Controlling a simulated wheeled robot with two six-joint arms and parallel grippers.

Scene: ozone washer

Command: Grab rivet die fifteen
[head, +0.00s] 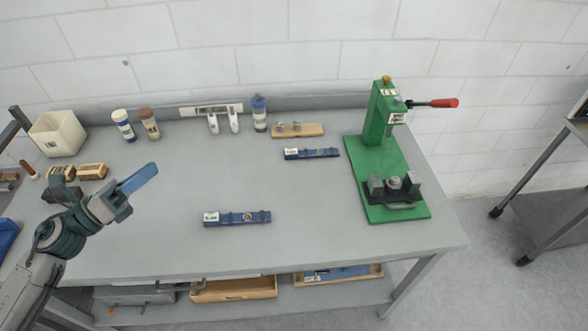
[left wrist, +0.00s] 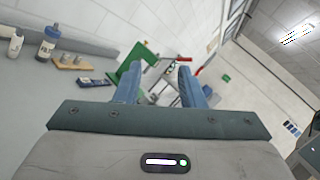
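Two dark blue bars with white end labels lie on the grey table. The nearer bar (head: 237,218) is at the middle front; the farther bar (head: 312,154) is at the back, left of the green press. The labels are too small to read, so I cannot tell which thing is rivet die fifteen. My left gripper (head: 141,179) is above the left part of the table, apart from both bars. In the left wrist view its two blue fingers (left wrist: 157,78) stand apart with nothing held between them. My right gripper is not in view.
The green press (head: 384,160) with a red-tipped lever stands at the table's right. Bottles (head: 259,113) and a wooden block (head: 298,130) line the back. A white bin (head: 58,133) and small wooden blocks (head: 92,171) are at the left.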

